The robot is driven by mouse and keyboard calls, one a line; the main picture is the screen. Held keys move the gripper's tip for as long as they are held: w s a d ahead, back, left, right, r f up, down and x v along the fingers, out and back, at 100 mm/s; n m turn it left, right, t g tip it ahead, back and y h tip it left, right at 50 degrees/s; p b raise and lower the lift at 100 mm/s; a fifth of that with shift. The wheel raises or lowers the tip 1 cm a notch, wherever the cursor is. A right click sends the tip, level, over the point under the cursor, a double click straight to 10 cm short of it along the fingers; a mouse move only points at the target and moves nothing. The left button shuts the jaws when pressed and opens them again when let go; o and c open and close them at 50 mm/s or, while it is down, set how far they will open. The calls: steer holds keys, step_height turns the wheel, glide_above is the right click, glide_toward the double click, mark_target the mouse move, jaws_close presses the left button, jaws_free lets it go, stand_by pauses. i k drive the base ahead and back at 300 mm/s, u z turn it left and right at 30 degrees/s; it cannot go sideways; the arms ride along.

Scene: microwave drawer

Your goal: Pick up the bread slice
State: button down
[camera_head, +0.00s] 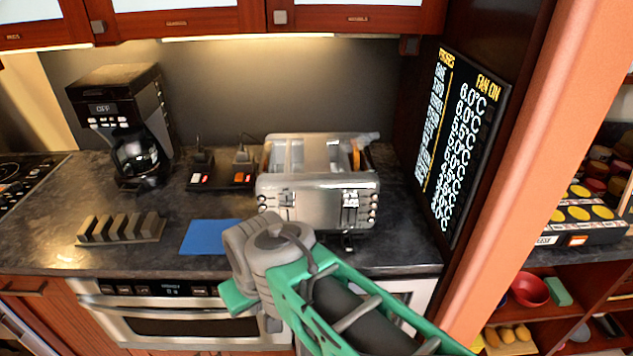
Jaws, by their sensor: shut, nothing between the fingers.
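A silver toaster (317,190) stands on the dark counter, right of centre. An orange-brown edge (355,155) shows at its right-hand slot; it looks like a bread slice, mostly hidden inside the toaster. My green and grey arm reaches up from the bottom right, and its grey joint is in front of the toaster's lower left. My gripper is not visible, so its place relative to the bread cannot be told.
A coffee maker (128,125) stands at the back left. A blue mat (208,237) and a dark slotted rack (122,228) lie on the counter. A tall panel with a display (459,140) bounds the right. Cabinets (205,18) hang above. A microwave drawer (170,312) is below.

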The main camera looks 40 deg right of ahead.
mark_target(353, 157)
steer(key=z, duration=3.2)
steer(key=k, duration=1.4)
steer(key=u, duration=1.9)
steer(key=i, duration=0.5)
steer(key=z, duration=0.1)
